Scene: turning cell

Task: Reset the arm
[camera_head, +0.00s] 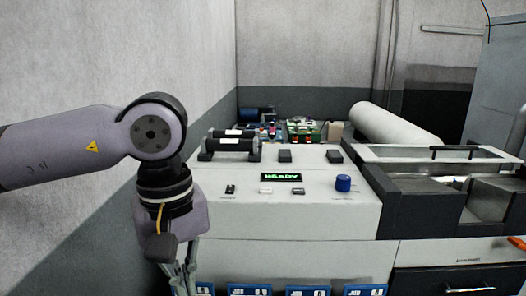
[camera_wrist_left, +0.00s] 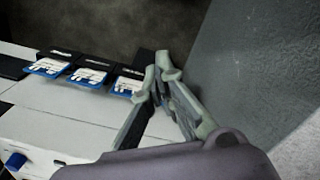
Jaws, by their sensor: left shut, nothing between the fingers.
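My left arm comes in from the left in the head view and bends down at the wrist. My left gripper (camera_head: 180,284) points downward at the bottom edge, in front of the left end of the white machine (camera_head: 310,215). Its fingertips are cut off there. In the left wrist view the left gripper (camera_wrist_left: 161,62) is shut and empty, with its fingertips together. Blue-edged card holders (camera_wrist_left: 88,76) are beside the fingers, apart from them. My right arm is not in view.
The machine's top carries a green READY display (camera_head: 281,177), a blue knob (camera_head: 343,183) and small switches. A grey wall (camera_head: 90,75) stands close behind my left arm. A white cylinder (camera_head: 392,128) and a windowed cover (camera_head: 438,153) are at the right.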

